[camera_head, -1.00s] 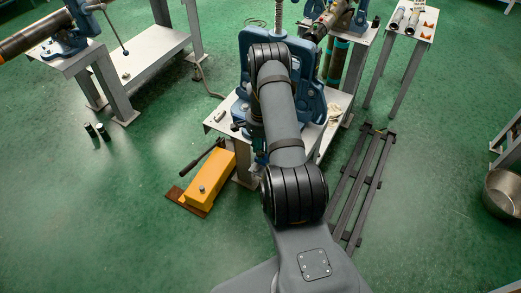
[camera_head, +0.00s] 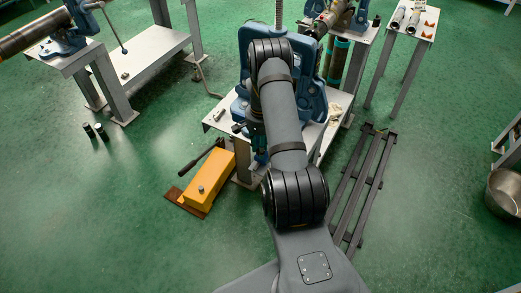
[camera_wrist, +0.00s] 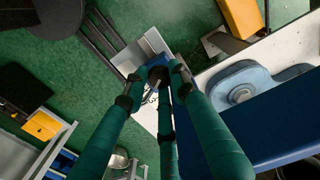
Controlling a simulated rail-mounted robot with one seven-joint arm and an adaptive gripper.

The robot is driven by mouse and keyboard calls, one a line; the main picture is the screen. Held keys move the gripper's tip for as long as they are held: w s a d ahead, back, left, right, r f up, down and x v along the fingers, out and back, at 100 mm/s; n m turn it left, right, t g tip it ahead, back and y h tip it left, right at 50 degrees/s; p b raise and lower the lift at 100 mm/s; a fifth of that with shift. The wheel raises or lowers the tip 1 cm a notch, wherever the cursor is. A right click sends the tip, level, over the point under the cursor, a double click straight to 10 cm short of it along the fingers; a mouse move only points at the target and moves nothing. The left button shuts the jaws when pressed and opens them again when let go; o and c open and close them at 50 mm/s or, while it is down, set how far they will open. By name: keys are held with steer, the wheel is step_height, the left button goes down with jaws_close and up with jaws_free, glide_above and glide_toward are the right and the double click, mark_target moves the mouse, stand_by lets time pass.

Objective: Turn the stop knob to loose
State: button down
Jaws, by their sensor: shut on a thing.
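The blue pipe vise (camera_head: 316,98) stands on a pale metal table in the head view, partly behind my arm. In the wrist view its blue body (camera_wrist: 275,125) fills the right side. My gripper (camera_wrist: 156,76) has teal fingers that close together around a small dark part, which I take to be the stop knob (camera_wrist: 157,72), in front of a blue piece of the vise. The fingers hide most of the knob, so its turn position cannot be read. In the head view only a bit of the gripper (camera_head: 257,135) shows beside the vise.
A yellow pump box (camera_head: 209,179) with a black lever lies on the floor left of the vise table (camera_head: 219,125). A dark metal rack (camera_head: 368,185) lies to the right. Other tables with vises stand at the back left and back right.

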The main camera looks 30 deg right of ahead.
steer(key=c, duration=1.5)
jaws_free()
steer(key=shift+o, duration=0.5)
steer(key=shift+r, duration=0.1)
step_height(320, 180, up, 12)
steer(key=shift+c, duration=0.2)
